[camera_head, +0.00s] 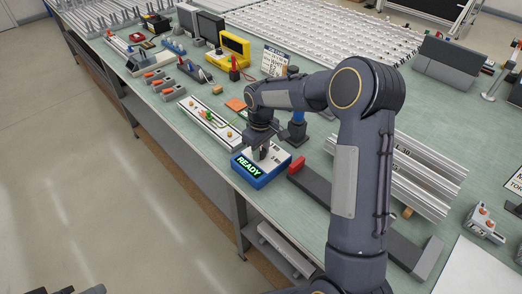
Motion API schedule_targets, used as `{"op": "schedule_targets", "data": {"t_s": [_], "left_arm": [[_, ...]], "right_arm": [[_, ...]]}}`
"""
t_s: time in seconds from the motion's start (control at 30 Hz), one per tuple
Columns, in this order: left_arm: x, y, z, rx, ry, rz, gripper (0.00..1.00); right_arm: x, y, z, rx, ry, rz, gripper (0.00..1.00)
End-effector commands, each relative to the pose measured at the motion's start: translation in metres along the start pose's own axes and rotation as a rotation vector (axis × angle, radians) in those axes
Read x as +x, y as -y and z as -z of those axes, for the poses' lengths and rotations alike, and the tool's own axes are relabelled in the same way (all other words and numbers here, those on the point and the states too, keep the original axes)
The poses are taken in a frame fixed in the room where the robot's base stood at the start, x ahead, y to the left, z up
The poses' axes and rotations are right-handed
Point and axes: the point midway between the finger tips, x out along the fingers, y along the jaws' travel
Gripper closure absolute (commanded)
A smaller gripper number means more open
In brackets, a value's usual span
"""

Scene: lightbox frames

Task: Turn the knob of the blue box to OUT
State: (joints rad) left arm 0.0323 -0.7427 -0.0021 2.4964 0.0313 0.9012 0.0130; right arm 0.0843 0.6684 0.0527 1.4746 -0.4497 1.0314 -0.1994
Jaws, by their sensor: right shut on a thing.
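The blue box (250,181) sits near the front edge of the bench, with a white top and a lit display on its front that reads READY in green. My right gripper (261,153) points down over the top of the box and is shut on its knob. The fingers and wrist hide the knob, so I cannot read where it points. The markings on the white top are too small to read.
A long dark bar with a red end (297,166) lies just right of the box. A white strip fixture (205,118) lies to its left. Metal rails (425,178) lie behind my right arm. The bench's front edge is close below the box.

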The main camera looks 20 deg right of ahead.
Motion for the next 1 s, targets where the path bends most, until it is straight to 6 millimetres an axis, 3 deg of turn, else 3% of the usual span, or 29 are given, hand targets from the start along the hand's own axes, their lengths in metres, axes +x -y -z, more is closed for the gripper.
{"op": "schedule_targets", "data": {"t_s": [0.67, 0.7, 0.83, 1.0], "left_arm": [[0.0004, 0.0002, -0.0002, 0.000, 0.000, 0.000, 0.64], [0.0004, 0.0002, -0.0002, 0.000, 0.000, 0.000, 0.64], [0.0005, 0.0002, -0.0002, 0.000, 0.000, 0.000, 0.64], [0.0005, 0.0002, -0.0003, 0.000, 0.000, 0.000, 0.64]], "right_arm": [[-0.0015, -0.0004, 0.0010, -0.062, -0.004, -0.001, 0.93], [-0.0015, -0.0004, 0.0010, -0.062, -0.004, -0.001, 0.67], [-0.0011, -0.0003, 0.0008, -0.062, -0.003, -0.001, 0.50], [-0.0006, -0.0002, 0.0004, -0.061, -0.002, -0.001, 0.49]]}}
